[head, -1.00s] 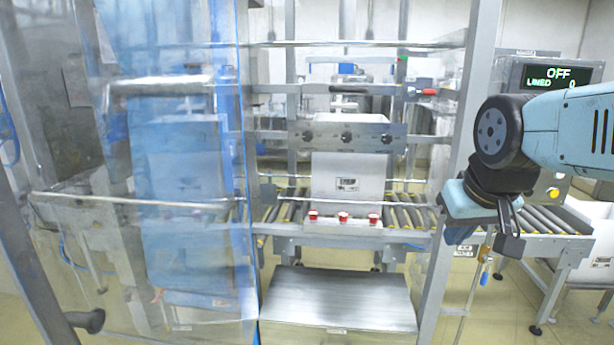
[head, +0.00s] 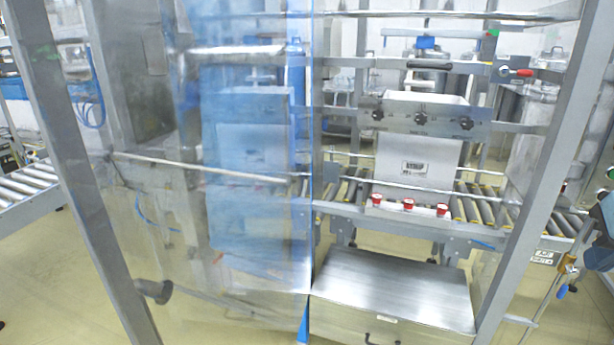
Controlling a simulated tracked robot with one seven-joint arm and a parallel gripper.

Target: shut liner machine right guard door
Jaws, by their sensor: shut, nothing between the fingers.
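The liner machine stands ahead in the head view, with a steel control bar (head: 420,118) bearing dark knobs and several red buttons below it. A clear guard panel (head: 150,235) with a blue-tinted part (head: 245,200) covers its left half. The panel's free-looking edge runs down the picture's middle. The front opening right of that edge looks uncovered, up to a slanted grey post (head: 550,150). I cannot tell which panel is the right guard door.
A steel box (head: 390,290) sits low in the opening. A roller conveyor (head: 28,185) stands at the far left. Yellowish floor is open at lower left.

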